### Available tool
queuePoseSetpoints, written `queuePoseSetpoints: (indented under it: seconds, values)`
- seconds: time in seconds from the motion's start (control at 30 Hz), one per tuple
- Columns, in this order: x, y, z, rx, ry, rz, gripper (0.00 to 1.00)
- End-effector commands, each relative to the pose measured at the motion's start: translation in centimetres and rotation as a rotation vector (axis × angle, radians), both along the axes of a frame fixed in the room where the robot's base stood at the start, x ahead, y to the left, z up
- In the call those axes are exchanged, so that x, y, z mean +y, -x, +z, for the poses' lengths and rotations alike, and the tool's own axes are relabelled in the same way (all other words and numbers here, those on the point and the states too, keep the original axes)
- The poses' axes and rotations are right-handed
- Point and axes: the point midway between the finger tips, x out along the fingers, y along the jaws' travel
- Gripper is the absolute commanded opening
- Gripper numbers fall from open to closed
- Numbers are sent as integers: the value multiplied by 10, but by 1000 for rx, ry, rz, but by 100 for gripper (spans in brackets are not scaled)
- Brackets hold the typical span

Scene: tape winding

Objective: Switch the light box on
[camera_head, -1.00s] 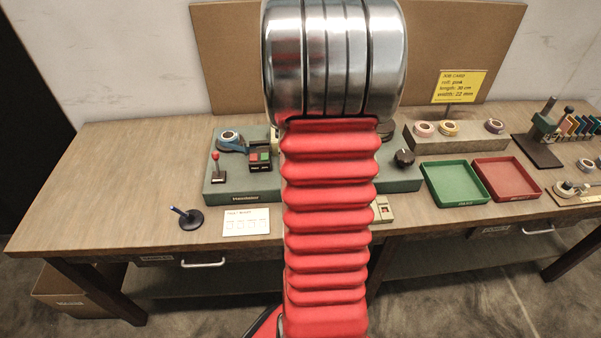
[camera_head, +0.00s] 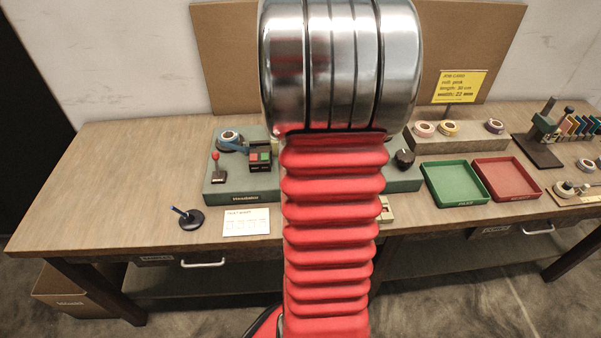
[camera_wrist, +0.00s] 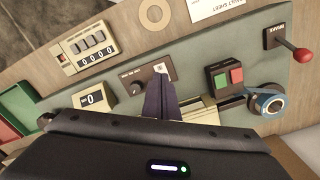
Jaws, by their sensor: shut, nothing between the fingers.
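In the wrist view, my gripper (camera_wrist: 160,78) is shut and empty, with its dark fingertips over a small brown switch panel (camera_wrist: 128,78). The panel has a dark knob (camera_wrist: 135,88) and a small pale switch (camera_wrist: 160,69) right by the fingertips. I cannot tell whether they touch. The panel's lettering is too small to read, and I cannot tell for sure that it belongs to the light box. No lit surface shows clearly. In the head view, my arm hides the gripper and the middle of the grey-green machine (camera_head: 230,190).
Near the fingers are a green and red button box (camera_wrist: 225,77), a blue tape roll (camera_wrist: 268,103), a red-knobbed lever (camera_wrist: 300,54) and a counter (camera_wrist: 90,50). The green tray (camera_head: 436,194) and red tray (camera_head: 530,186) stand right of the machine. The table's left end is clear.

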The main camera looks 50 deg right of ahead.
Motion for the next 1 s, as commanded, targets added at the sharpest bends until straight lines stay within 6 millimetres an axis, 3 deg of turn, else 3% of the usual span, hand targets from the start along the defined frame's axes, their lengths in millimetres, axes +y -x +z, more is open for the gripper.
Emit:
queuePoseSetpoints:
  seconds: [0.37, 1.0]
  values:
    - [0, 0, 20, 0, 0, 0, 0]
    - [0, 0, 20, 0, 0, 1, 0]
